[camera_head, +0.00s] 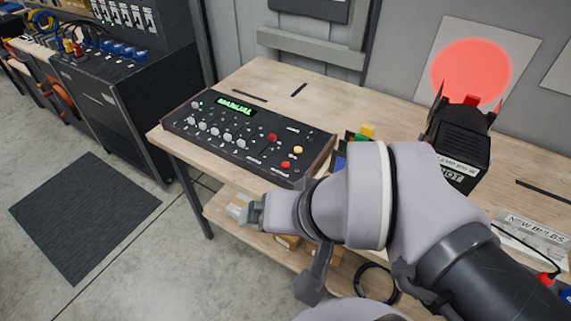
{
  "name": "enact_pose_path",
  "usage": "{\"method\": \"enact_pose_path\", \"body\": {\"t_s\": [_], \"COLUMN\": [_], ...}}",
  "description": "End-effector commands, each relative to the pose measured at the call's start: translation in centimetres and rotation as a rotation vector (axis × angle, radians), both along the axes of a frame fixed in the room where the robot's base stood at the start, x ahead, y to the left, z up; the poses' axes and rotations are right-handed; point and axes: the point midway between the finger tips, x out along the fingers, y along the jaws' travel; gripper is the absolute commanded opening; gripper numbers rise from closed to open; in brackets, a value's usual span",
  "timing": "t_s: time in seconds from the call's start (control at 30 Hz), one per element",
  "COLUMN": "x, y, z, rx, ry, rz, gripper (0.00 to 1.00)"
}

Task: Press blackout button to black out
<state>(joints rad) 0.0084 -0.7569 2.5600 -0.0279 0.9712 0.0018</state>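A black control console (248,135) with wooden end cheeks sits on the left part of the wooden workbench (262,78). It has a lit green display (235,106), rows of pale knobs, two red buttons (272,138) and a yellow button (298,149) toward its right end. The labels are too small to read, so I cannot tell which is the blackout button. My grey arm crosses the lower right. The end of my arm, with my gripper (252,211), is in front of and below the console's front edge, apart from the buttons. Its fingers are not clear.
A black lamp housing (460,143) stands on the bench at right, behind my arm. A red disc (471,70) shows on a pale wall panel. Small coloured blocks (367,131) lie right of the console. A dark floor mat (85,215) and open floor are at left.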

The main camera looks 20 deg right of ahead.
Motion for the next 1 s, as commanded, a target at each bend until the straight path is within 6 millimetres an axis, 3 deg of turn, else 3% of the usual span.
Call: {"method": "enact_pose_path", "body": {"t_s": [0.03,0.4,0.47,1.0], "x": [0.0,0.0,0.0,0.0], "y": [0.0,0.0,0.0,0.0], "z": [0.0,0.0,0.0,0.0], "rx": [0.0,0.0,0.0,0.0], "ry": [0.0,0.0,0.0,0.0], "rz": [0.0,0.0,0.0,0.0], "gripper": [0.82,0.1,0.0,0.0]}}
